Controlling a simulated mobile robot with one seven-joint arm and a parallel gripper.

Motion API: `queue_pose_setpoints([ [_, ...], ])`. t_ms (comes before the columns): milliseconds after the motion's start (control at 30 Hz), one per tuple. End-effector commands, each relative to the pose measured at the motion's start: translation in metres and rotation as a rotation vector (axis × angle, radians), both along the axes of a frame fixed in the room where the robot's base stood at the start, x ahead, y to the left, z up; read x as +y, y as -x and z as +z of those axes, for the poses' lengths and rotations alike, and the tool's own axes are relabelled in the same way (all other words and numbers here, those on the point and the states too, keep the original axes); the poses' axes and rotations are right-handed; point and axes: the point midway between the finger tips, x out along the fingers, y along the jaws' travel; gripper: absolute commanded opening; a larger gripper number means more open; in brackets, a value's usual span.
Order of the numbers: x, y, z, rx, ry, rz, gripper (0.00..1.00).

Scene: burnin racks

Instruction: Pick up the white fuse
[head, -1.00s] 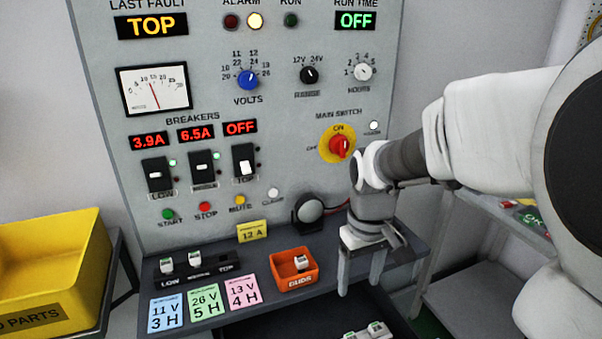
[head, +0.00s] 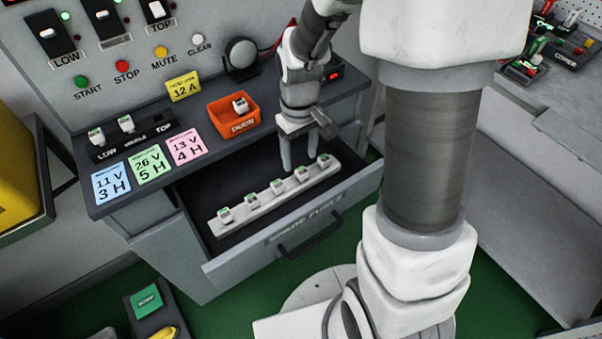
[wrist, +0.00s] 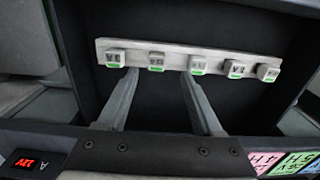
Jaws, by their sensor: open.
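Several small white fuses with green marks stand in a row on a pale rail (head: 262,205) inside the open drawer (head: 190,205) of the bench. The second white fuse from the right (head: 301,173) also shows in the wrist view (wrist: 156,62), where it appears between my fingertips. My gripper (head: 299,162) is open and empty, pointing down over the drawer near the rail's right end. In the wrist view its two fingers (wrist: 158,74) reach toward the rail, spread apart. I cannot tell how far above the fuses the tips are.
An orange duds bin (head: 222,124) holds one white fuse (head: 240,106). Two more white fuses stand in a black holder (head: 152,140) marked low, middle and top. Coloured cards (head: 148,165) lie in front. The drawer front with its handle (head: 308,236) borders the near side.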

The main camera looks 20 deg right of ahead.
Motion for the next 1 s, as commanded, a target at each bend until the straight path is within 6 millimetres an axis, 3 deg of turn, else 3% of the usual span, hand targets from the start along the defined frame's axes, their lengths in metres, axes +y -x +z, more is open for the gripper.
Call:
queue_pose_setpoints([
  [300, -0.005, -0.001, -0.046, 0.003, 0.0, -0.001, 0.68],
  [600, -0.005, -0.002, -0.048, 0.001, 0.0, -0.001, 0.68],
  [900, -0.005, -0.002, -0.048, 0.001, 0.0, -0.001, 0.14],
  [1000, -0.005, -0.002, -0.048, 0.001, 0.0, -0.001, 0.0],
])
